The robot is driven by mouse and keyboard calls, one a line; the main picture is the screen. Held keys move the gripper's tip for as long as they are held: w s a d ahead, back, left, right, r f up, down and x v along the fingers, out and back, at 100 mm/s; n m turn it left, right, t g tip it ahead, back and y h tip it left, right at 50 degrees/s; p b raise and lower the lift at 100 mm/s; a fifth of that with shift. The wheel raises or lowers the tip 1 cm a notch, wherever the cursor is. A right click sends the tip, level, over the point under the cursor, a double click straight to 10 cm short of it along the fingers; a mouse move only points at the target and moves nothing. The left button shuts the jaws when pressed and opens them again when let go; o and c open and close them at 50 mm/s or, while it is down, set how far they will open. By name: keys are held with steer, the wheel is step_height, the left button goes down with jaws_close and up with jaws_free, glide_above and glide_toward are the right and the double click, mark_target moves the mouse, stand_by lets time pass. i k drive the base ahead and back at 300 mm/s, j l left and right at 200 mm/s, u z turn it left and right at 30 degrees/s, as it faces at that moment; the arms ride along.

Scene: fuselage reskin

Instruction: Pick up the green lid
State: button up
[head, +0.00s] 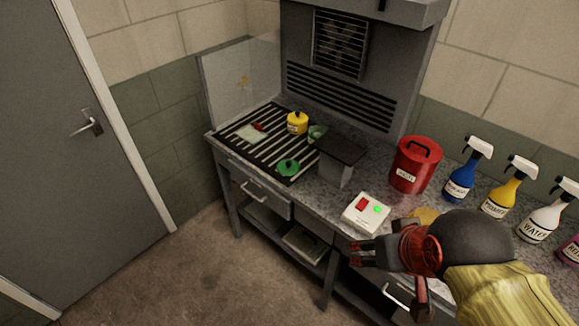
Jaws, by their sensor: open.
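A green lid (288,167) with a small raised knob lies on the dark slatted grate at the front of the workbench, near its front edge. A second green item (317,132), partly hidden behind a grey block, sits farther back and looks like a small container. My gripper (362,254) is open and empty at the lower right, in front of the bench. It is well to the right of the lid and nearer to me, not touching it.
A grey block with a dark top (341,157) stands just right of the lid. A yellow pot (297,122) is behind it. A white switch box (366,213), red waste can (415,164) and several spray bottles (460,170) line the right side. Open floor lies left of the bench.

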mark_target(287, 166)
steer(key=i+j, duration=0.35)
steer(key=i, duration=0.2)
steer(key=i+j, duration=0.35)
steer(key=i, duration=0.2)
